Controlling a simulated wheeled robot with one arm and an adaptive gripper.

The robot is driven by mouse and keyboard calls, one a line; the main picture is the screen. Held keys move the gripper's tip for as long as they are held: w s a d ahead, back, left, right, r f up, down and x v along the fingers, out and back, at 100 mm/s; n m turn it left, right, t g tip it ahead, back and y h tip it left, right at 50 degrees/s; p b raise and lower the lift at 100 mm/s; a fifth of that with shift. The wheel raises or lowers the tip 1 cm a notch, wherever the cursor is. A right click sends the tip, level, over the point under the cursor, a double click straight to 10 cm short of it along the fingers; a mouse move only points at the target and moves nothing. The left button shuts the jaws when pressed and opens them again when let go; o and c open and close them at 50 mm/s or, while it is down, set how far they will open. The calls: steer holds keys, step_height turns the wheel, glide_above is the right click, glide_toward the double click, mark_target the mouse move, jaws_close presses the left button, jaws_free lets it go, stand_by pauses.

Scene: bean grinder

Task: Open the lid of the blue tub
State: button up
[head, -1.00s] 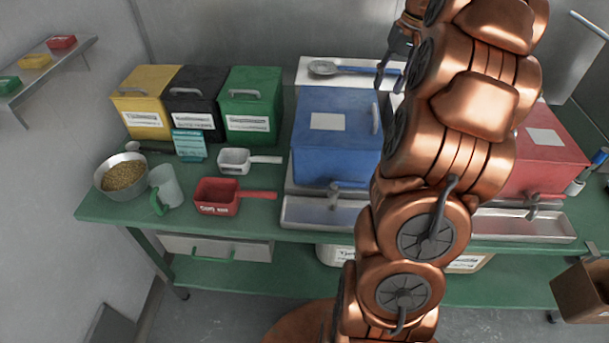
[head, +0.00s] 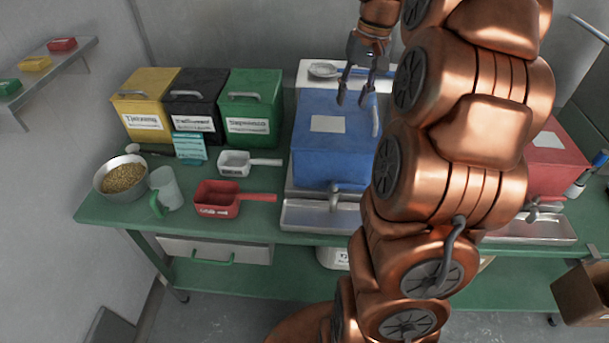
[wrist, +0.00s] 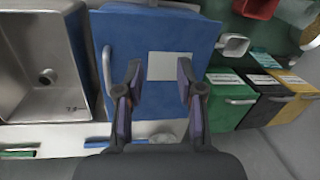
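The blue tub (head: 325,165) stands on the green bench with its lid (head: 318,104) shut. A pale label (head: 327,124) lies on the lid, and a grey lid handle (head: 376,122) runs along its right side. My gripper (head: 354,101) points down over the back right part of the lid, open and empty, left of the handle. In the wrist view, my gripper (wrist: 159,75) has its fingers spread over the blue lid (wrist: 160,25), near the label (wrist: 170,66). There the handle (wrist: 107,70) lies left of both fingers, apart from them. I cannot tell the exact height.
Yellow (head: 150,110), black (head: 195,105) and green (head: 252,105) bins stand left of the tub. A red tub (head: 550,160) is partly behind my arm. A red scoop (head: 217,200), a white scoop (head: 235,161) and a bowl of beans (head: 122,178) stand front left. A sink (wrist: 45,70) shows.

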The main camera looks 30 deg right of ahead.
steer(key=s+a+f+n, duration=0.2)
steer(key=s+a, duration=0.3)
steer(key=a, duration=0.4)
steer(key=s+a+f+n+g+h, duration=0.1)
steer(key=s+a+f, duration=0.2)
steer(key=a, duration=0.6)
steer(key=shift+s+a+n+g, duration=0.3)
steer(key=shift+s+a+n, duration=0.1)
steer(key=shift+s, duration=0.9)
steer(key=s+a+f+n, duration=0.1)
steer(key=s+a+f, duration=0.1)
steer(key=s, duration=0.4)
steer(key=s+a+f+h, duration=0.1)
steer(key=s+a+f, duration=0.1)
steer(key=s+f, duration=0.2)
steer(key=shift+s+a+n+g, duration=0.4)
steer(key=shift+s, duration=0.65)
